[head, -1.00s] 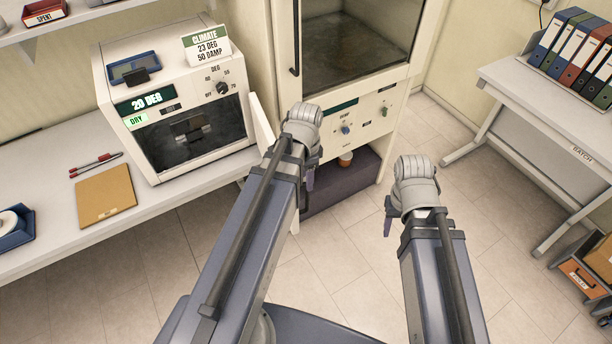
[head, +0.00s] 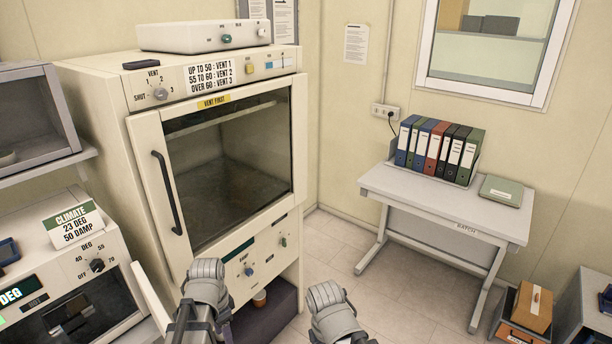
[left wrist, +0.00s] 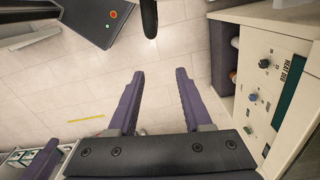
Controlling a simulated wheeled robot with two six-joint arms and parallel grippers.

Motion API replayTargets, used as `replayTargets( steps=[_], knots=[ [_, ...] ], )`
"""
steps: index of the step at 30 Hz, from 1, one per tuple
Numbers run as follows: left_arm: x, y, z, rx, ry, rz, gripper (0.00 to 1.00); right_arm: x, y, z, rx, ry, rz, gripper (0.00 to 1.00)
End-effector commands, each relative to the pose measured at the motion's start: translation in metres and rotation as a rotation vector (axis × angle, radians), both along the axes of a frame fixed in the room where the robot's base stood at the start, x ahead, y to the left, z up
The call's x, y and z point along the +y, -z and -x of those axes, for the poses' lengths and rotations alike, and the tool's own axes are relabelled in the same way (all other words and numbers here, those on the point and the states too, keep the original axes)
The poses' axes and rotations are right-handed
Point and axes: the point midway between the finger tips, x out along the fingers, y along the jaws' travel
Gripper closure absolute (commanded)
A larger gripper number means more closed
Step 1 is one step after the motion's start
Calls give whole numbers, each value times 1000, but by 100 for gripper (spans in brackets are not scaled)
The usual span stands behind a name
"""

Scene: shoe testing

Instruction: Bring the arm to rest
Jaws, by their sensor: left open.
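In the left wrist view my left gripper (left wrist: 155,105) is open, its two purple fingers apart with only floor tiles between them. In the head view my left arm (head: 206,290) comes up at the bottom, in front of the tall cabinet's lower panel; its fingers are hidden there. My right arm (head: 333,315) shows at the bottom centre, over the floor. The right gripper's fingers are out of the picture.
The tall cream cabinet (head: 150,135) with a glass door stands close to my left arm. A smaller oven (head: 85,285) with a climate card is at the lower left. A side table (head: 440,205) with binders (head: 437,152) stands at the right. Floor (head: 365,280) between is clear.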

Motion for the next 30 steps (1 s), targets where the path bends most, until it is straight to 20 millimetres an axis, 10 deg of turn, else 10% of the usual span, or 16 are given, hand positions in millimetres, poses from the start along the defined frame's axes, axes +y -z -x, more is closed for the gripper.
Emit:
replayTargets(
  steps=[17,30],
  knots=[
    [-43,48,12,13,-109,-24,50,0,48,0,-1,-2,1,50],
    [-125,143,52,12,-360,-85,50,0,144,-1,-2,-7,1,50]
  ],
)
